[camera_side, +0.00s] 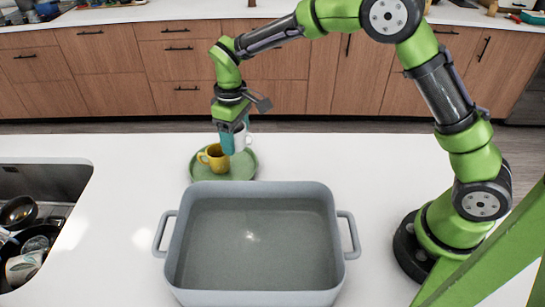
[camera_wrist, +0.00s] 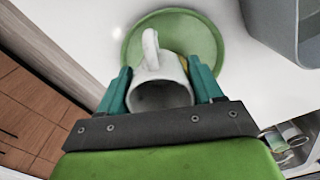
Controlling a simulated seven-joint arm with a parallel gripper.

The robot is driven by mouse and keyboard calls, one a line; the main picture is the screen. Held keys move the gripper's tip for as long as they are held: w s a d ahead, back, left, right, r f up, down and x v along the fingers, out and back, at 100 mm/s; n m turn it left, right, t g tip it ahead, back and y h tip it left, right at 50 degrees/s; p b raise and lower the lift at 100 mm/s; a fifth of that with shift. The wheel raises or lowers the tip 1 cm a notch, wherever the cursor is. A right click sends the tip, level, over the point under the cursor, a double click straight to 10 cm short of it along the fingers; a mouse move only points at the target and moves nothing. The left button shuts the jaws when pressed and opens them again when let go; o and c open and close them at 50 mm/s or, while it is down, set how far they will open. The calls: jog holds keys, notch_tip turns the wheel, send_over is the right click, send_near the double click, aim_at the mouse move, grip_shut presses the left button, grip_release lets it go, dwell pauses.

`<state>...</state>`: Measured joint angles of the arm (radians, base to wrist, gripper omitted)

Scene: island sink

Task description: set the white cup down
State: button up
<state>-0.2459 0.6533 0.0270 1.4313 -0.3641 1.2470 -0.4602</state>
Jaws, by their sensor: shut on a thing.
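The white cup (camera_wrist: 160,92) is between the teal fingers of my gripper (camera_wrist: 160,88), which is shut on it. In the wrist view its handle points up in the picture and its opening faces the camera. In the side view my gripper (camera_side: 236,140) points down and the white cup (camera_side: 241,136) shows partly behind a finger. The cup is over the green plate (camera_side: 197,170), at its back right. I cannot tell whether it touches the plate. A yellow cup (camera_side: 214,157) stands on the plate, left of the white cup. The plate's rim also shows in the wrist view (camera_wrist: 135,38).
A large grey basin (camera_side: 322,195) with side handles stands in front of the plate. At left is a sink (camera_side: 50,180) with dark pans and dishes (camera_side: 22,265). The white counter (camera_side: 350,160) is clear right of the plate.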

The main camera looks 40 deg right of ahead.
jog(key=o, duration=1.1)
jog(key=shift+f, duration=0.1)
notch_tip(320, 180, up, 13)
jog(key=s+d+r+m+t, duration=0.1)
jog(key=s+d+m+t, duration=0.1)
jog(key=s, duration=0.6)
jog(key=s+d+r+m+t+y, duration=0.1)
jog(key=s+d+m+t, duration=0.1)
jog(key=s, duration=0.6)
jog(key=s+d+r+m+t+y, duration=0.1)
jog(key=s+d+m+t, duration=0.2)
jog(key=s, duration=0.5)
jog(key=shift+d+m, duration=0.7)
jog(key=shift+d, duration=0.6)
